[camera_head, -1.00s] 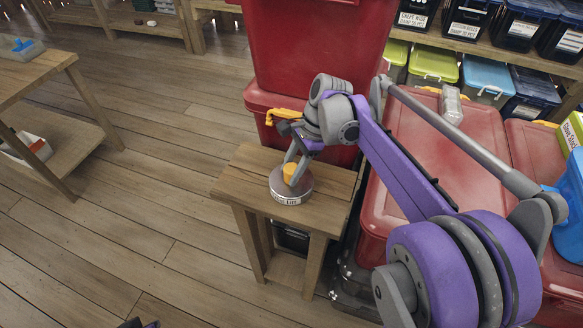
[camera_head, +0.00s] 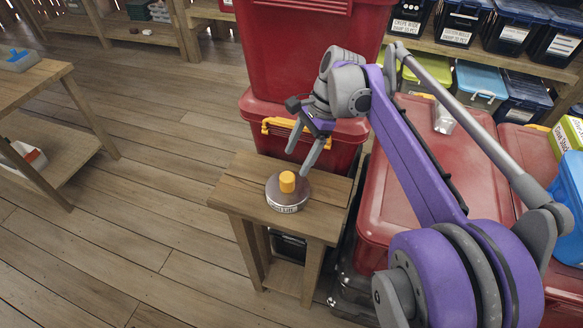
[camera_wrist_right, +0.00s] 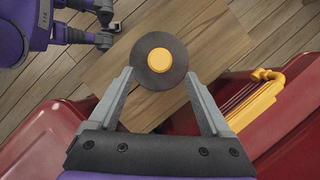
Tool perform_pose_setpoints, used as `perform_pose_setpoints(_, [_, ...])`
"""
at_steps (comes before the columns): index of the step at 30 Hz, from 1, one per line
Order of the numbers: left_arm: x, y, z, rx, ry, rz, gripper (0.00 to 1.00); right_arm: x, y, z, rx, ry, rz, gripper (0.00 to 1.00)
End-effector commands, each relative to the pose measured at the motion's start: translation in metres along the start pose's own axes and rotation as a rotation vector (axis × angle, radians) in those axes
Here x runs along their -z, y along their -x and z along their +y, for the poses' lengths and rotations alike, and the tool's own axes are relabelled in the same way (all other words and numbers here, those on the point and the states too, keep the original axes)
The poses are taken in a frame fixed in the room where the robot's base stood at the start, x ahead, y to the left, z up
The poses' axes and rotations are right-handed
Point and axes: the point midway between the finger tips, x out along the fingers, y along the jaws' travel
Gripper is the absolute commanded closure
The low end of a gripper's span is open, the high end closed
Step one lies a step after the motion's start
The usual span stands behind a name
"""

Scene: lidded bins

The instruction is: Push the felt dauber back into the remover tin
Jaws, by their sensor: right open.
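The remover tin (camera_head: 287,208) is a round, flat tin with a dark top and a pale lettered label, standing upright on a small wooden table. The yellow-orange felt dauber (camera_head: 287,182) stands upright at the middle of its top; how deep it sits is hard to tell. My right gripper (camera_head: 298,162) is open and empty, above and behind the tin, clear of the dauber. The right wrist view shows the dauber (camera_wrist_right: 160,60) and tin (camera_wrist_right: 160,79) just beyond the spread fingers (camera_wrist_right: 158,72). A purple arm part with a grey end, apparently my left gripper (camera_wrist_right: 105,27), shows there; its jaws are unclear.
The small wooden table (camera_head: 240,190) has bare top around the tin. A red bin (camera_head: 263,128) with a yellow latch stands right behind it, and a red-lidded bin (camera_head: 385,200) is close on the right. Open wooden floor (camera_head: 120,230) lies to the left.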

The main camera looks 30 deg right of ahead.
Motion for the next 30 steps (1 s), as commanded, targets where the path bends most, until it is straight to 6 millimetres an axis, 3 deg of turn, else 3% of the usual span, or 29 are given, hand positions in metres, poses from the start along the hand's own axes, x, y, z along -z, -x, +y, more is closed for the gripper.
perform_pose_setpoints(3, [0.001, 0.002, 0.0, 0.0, 0.0, 0.001, 1.0, 0.0, 0.018, 0.0, 0.0, -0.002, 0.0, 0.18])
perform_pose_setpoints(9, [0.002, 0.002, 0.0, 0.0, 0.0, 0.001, 1.0, 0.0, 0.03, 0.0, -0.001, 0.0, 0.0, 0.18])
perform_pose_setpoints(26, [0.002, 0.002, 0.0, 0.0, 0.0, 0.001, 1.0, -0.001, 0.029, 0.001, 0.001, 0.009, 0.003, 0.18])
perform_pose_setpoints(30, [0.004, 0.005, 0.0, 0.0, 0.0, 0.003, 1.0, -0.012, 0.018, 0.012, 0.015, 0.127, 0.046, 0.18])
